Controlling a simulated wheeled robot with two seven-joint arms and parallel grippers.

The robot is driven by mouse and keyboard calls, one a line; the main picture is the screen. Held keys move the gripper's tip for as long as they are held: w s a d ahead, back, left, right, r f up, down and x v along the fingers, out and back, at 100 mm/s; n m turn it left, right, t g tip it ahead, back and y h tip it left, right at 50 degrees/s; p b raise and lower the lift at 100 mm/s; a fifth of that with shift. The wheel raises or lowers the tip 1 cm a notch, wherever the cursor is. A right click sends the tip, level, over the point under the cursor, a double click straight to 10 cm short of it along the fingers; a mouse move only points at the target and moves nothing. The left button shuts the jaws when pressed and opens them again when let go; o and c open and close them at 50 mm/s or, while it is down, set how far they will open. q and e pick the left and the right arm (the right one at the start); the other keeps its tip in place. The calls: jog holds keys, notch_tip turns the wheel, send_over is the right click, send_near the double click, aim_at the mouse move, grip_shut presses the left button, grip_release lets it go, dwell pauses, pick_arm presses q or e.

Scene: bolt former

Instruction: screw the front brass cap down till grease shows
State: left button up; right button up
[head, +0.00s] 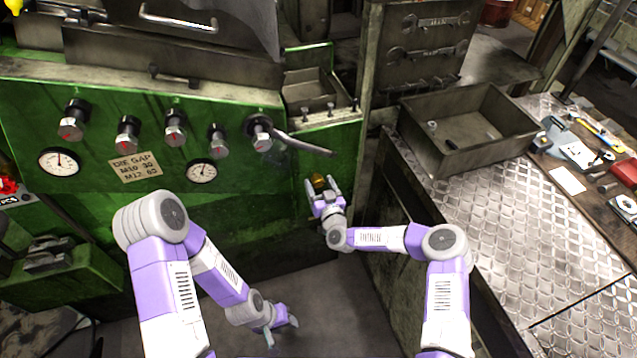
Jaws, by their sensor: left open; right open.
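A small brass cap (318,181) sits on the green machine front (270,205), low on its right side. My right gripper (321,188) is open at the cap, with its fingers on either side of it. Whether the fingers touch the cap is too small to tell. No grease can be made out around the cap. My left gripper (283,331) is open and empty, low in front of the machine, above the floor.
A lever (300,144) sticks out to the right above the cap. Knobs (175,128) and gauges (60,161) line the green panel. A metal bin (470,125) stands on the tread-plate bench (510,225) at right. Grey floor (345,300) is clear below.

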jog(key=shift+w+a, duration=0.2)
jog(key=shift+w, duration=0.4)
jog(key=c, duration=1.1)
jog(key=shift+o, duration=0.2)
